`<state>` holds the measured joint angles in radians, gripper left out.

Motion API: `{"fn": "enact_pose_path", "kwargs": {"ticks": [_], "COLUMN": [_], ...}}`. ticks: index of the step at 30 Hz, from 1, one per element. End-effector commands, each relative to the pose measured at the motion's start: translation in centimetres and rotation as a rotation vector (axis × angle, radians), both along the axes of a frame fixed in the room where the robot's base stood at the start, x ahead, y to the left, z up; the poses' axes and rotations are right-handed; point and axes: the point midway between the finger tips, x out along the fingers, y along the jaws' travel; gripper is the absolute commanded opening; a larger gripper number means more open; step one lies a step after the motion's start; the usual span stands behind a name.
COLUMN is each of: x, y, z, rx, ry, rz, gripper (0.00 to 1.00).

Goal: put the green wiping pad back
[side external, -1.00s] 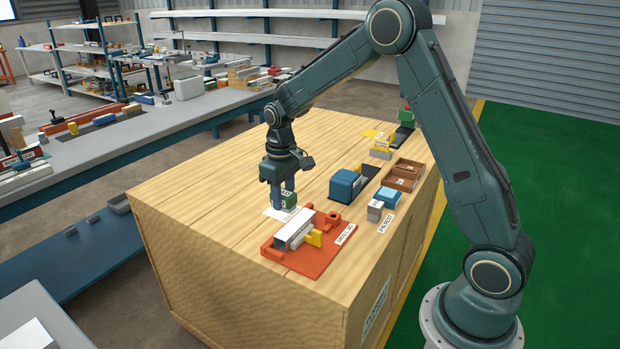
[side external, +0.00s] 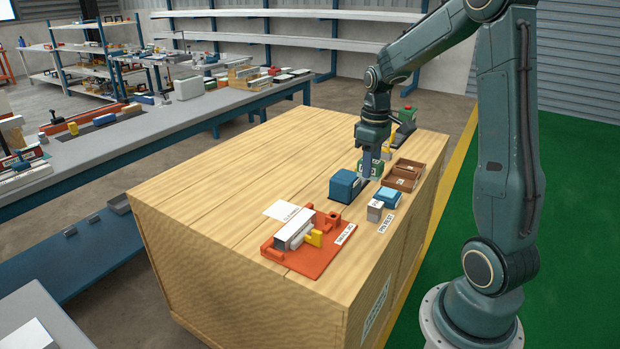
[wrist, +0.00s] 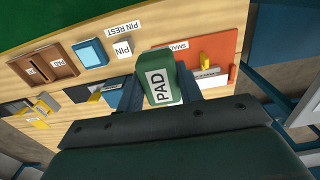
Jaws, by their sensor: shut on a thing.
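In the side view the gripper (side external: 371,168) is shut on the pad and is above the bench, between the blue block and the brown tray. The pad is partly hidden by the fingers there. The brown two-compartment tray (side external: 414,163) is to the right of the gripper; it also shows at the left of the wrist view (wrist: 43,80), with small labels in its compartments.
A blue block (side external: 342,187) stands left of the gripper. A light blue block (side external: 388,194) and a grey PIN block (side external: 375,209) stand in front. The orange jig (side external: 318,268) holds a grey bar. A white sheet (side external: 287,212) lies behind it. The bench's left part is clear.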

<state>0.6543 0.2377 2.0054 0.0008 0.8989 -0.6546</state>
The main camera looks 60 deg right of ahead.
Motion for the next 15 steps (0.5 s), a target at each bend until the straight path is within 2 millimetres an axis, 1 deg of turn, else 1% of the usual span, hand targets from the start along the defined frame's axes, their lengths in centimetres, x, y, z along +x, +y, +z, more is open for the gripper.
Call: {"fn": "enact_pose_path", "kwargs": {"ticks": [1, 3, 6, 11, 15], "x": [-0.7, -1.3, -1.8, -2.0, -2.0], "y": [-0.3, -0.6, -0.8, -0.8, -0.8], "z": [0.2, 0.4, 0.5, 0.5, 0.0], "rx": [-0.001, -0.001, 0.0, 0.0, 0.002], "ry": [-0.002, -0.001, -0.001, 0.0, 0.002], "rz": [-0.003, -0.002, 0.0, 0.001, 0.001], "gripper": [0.15, 0.15, 0.15, 0.15, 0.15]}}
